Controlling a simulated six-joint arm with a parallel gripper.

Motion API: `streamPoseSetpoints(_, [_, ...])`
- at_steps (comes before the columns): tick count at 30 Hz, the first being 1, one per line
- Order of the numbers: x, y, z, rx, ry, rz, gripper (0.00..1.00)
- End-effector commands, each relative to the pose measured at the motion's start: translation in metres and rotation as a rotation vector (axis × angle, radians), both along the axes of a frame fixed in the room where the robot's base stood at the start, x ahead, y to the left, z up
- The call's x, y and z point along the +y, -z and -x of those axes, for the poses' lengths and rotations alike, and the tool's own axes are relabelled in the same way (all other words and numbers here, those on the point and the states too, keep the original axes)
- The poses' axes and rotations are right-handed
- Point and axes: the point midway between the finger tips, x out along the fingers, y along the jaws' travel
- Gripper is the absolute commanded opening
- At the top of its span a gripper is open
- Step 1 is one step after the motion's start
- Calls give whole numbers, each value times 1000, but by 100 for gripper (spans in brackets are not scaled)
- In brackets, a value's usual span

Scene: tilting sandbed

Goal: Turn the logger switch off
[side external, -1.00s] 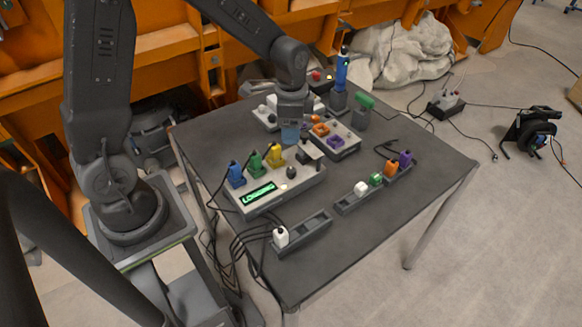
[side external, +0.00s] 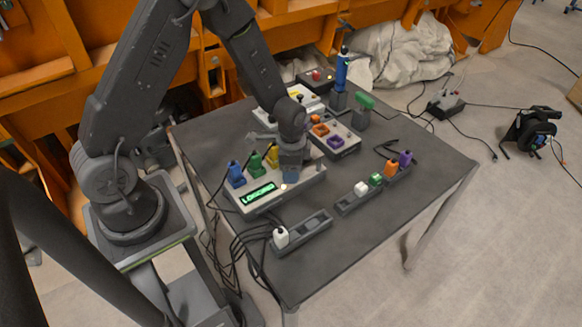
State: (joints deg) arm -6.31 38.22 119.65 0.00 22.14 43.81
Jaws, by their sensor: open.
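The logger (side external: 308,186) is a light grey box on the table, with blue, green and yellow plugs along its back edge. Its green display (side external: 257,194) is lit and reads LOGGING. A small pale round button or lamp (side external: 284,187) shows beside the display. My gripper (side external: 291,177) is open and low over the right part of the logger. It hides the dark knob and dark raised part there, so I cannot tell the switch's position or whether I touch it.
A panel with orange and purple pieces (side external: 335,141) stands behind the logger. In front are a grey rack (side external: 315,222) with a white plug and another rack (side external: 349,204) with several coloured plugs. A blue upright tool (side external: 341,72) stands at the back. The table's front right is clear.

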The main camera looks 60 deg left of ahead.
Motion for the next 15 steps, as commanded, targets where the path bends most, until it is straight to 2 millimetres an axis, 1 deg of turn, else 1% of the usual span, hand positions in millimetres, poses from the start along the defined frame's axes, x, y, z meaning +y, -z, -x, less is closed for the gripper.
streamPoseSetpoints(6, [0, 0, 0, 0, 0, 0, 54])
streamPoseSetpoints(15, [0, 0, 0, 0, 0, 0, 25])
